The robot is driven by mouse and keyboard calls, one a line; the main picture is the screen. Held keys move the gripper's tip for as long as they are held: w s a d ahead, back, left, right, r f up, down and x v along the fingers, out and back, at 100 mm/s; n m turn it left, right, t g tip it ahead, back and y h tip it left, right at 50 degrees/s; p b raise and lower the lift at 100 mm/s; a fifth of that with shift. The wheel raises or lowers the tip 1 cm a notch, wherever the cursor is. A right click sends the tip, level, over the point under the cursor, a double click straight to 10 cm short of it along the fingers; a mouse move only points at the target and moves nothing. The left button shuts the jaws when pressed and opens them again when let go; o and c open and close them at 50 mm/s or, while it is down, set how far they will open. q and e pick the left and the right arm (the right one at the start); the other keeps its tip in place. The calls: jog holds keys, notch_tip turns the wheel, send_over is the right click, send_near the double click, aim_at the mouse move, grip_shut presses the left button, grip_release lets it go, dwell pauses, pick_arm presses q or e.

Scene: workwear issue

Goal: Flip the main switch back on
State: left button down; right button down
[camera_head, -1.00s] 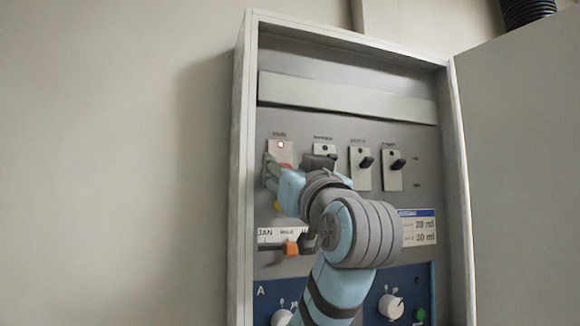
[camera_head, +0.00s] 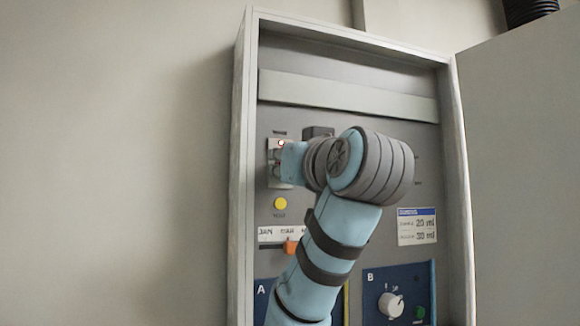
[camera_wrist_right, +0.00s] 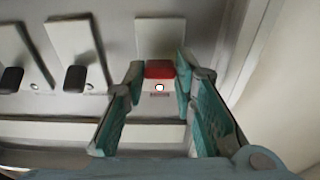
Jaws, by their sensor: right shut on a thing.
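The main switch has a red handle (camera_wrist_right: 160,69) on a pale plate (camera_wrist_right: 160,36), seen in the right wrist view. The handle stands at the end of the plate nearest the small round lamp (camera_wrist_right: 159,88). The lamp (camera_head: 281,144) also shows in the head view, with a pale centre and a reddish rim. My right gripper (camera_head: 275,160) is at this switch at the panel's upper left. In the right wrist view its two fingers (camera_wrist_right: 160,72) are shut on the red handle from both sides. In the head view the gripper hides the handle. My left gripper is out of view.
Black switch levers (camera_wrist_right: 75,78) stand beside the red one; my arm hides them in the head view. Below are a yellow button (camera_head: 280,203), an orange slider (camera_head: 290,247) and a knob (camera_head: 391,305). The cabinet frame (camera_head: 241,170) borders the panel closely on the left.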

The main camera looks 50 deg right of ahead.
jog(key=shift+r+g+y+b, duration=0.4)
jog(key=shift+g+y+b, duration=0.1)
jog(key=shift+g, duration=0.45)
jog(key=shift+r+g+y+b, duration=0.4)
jog(key=shift+g+y, duration=0.1)
jog(key=shift+g, duration=0.45)
jog(key=c, duration=1.3)
grip_release()
jog(key=shift+w, duration=0.1)
